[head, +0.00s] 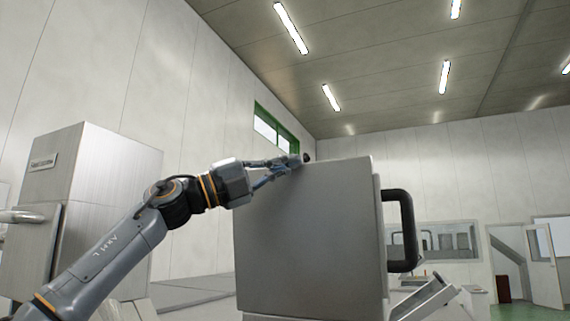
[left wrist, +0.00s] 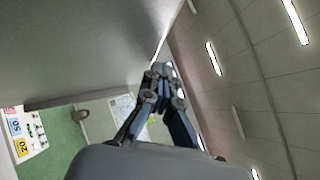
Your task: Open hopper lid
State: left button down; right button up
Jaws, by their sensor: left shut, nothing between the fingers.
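A large grey metal block (head: 305,240), which looks like the hopper or its lid, stands in the middle of the head view. A black bar handle (head: 407,230) is on its right side. I cannot tell from here whether the lid is open. My left gripper (head: 300,160) is shut and empty at the block's top left edge; I cannot tell whether it touches. In the left wrist view the fingers (left wrist: 163,75) are together, beside a broad grey surface (left wrist: 80,45) at upper left. My right gripper is not in view.
A tall metal cabinet (head: 110,190) stands at left, behind my left arm. At the far right are an interior window (head: 440,240) and an open white door (head: 541,265). The space above the block is clear up to the ceiling.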

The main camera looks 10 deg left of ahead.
pick_arm(q)
jog(key=shift+a, duration=0.1)
jog(key=v, duration=1.2)
jog(key=shift+w+f, duration=0.1)
